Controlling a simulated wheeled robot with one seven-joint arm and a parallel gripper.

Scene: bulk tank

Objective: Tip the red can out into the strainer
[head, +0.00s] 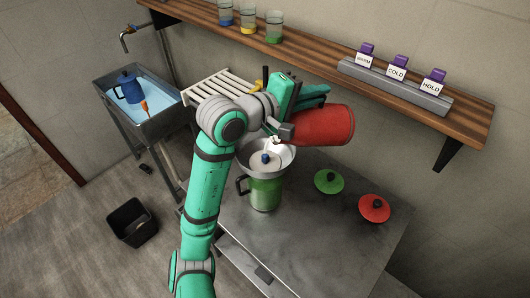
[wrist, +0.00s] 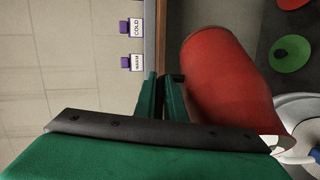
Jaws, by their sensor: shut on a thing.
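The red can (head: 325,126) is held tilted almost on its side above the table, its base to the right and its mouth end low to the left. My gripper (head: 287,124) is shut on it; the exact grip is partly hidden by my arm. In the wrist view the red can (wrist: 225,80) lies beside my fingers (wrist: 162,98). White liquid (head: 272,146) shows at the can's mouth, over the strainer. The strainer (head: 285,158), a pale wide bowl with a blue knob in it, sits on top of the upright green can (head: 266,192).
A green lid (head: 328,181) and a red lid (head: 374,208) lie on the grey table (head: 330,235). A wooden shelf (head: 330,55) with jars and a labelled switch block (head: 395,84) runs behind. A sink (head: 150,95) with a blue jug (head: 129,88) stands left, a black bin (head: 130,222) below.

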